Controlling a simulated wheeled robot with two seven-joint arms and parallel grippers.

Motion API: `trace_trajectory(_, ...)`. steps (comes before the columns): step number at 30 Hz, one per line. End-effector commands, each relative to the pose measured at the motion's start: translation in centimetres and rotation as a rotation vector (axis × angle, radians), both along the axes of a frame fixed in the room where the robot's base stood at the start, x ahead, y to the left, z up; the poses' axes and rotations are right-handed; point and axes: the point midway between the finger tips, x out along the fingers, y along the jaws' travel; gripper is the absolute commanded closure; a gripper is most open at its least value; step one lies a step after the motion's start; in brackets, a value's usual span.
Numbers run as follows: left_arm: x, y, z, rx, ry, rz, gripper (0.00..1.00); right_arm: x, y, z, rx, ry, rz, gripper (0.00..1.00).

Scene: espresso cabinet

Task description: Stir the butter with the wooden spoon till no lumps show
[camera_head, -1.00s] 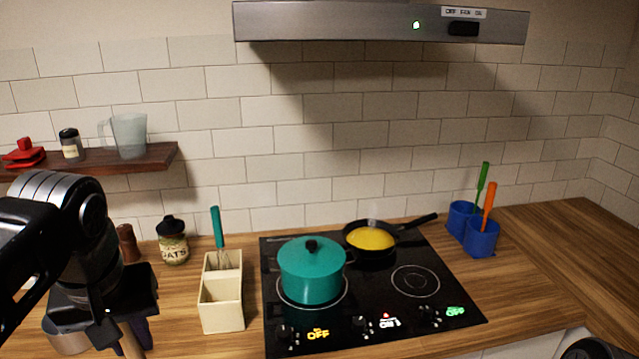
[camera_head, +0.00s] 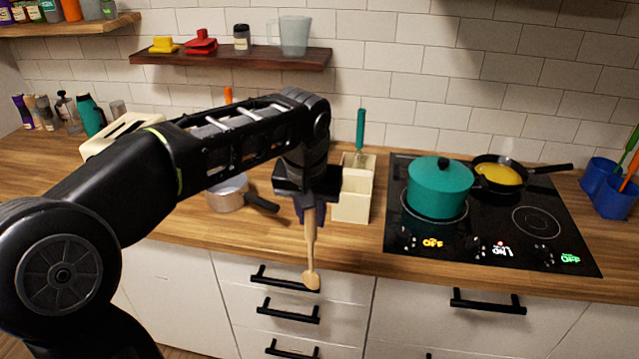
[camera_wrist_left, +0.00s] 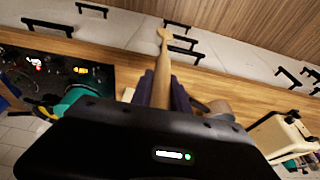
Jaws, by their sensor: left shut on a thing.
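My left gripper (camera_head: 310,207) is shut on the wooden spoon (camera_head: 311,250), which hangs bowl-down in front of the counter's front edge, before the drawers. The spoon (camera_wrist_left: 163,75) also shows between the fingers in the left wrist view. The yellow butter (camera_head: 499,174) lies in a black frying pan (camera_head: 519,187) on the back of the cooktop, well to the right of the spoon. Faint steam rises over the pan. The butter is too small in view to tell its lumps. My right gripper is in no view.
A teal lidded pot (camera_head: 437,190) stands on the cooktop (camera_head: 480,225), left of the pan. A cream utensil holder (camera_head: 352,205) stands just right of my gripper. A small saucepan (camera_head: 228,195) sits behind my left arm. Blue cups (camera_head: 607,190) stand at the right.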

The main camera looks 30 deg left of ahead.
Motion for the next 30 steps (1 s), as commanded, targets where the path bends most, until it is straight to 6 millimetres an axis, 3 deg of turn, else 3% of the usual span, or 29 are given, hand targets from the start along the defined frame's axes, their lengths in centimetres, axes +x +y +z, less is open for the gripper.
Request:
trace_trajectory(1,1.1,-0.9,-2.3,0.0,0.009,-0.033,1.0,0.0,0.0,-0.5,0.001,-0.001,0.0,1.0)
trace_trajectory(6,4.7,-5.1,-10.2,0.002,0.011,-0.17,1.0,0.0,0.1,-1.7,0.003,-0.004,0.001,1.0)
trace_trajectory(9,5.5,-7.8,-14.1,0.001,0.008,-0.242,1.0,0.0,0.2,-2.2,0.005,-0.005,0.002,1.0)
trace_trajectory(12,5.6,-9.8,-16.8,-0.004,0.004,-0.294,1.0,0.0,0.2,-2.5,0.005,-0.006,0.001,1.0)
trace_trajectory(18,5.4,-11.5,-18.8,-0.009,0.0,-0.335,1.0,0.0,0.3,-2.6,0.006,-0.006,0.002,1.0)
trace_trajectory(30,5.4,-11.5,-18.8,-0.009,0.0,-0.335,1.0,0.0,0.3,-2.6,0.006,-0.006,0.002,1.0)
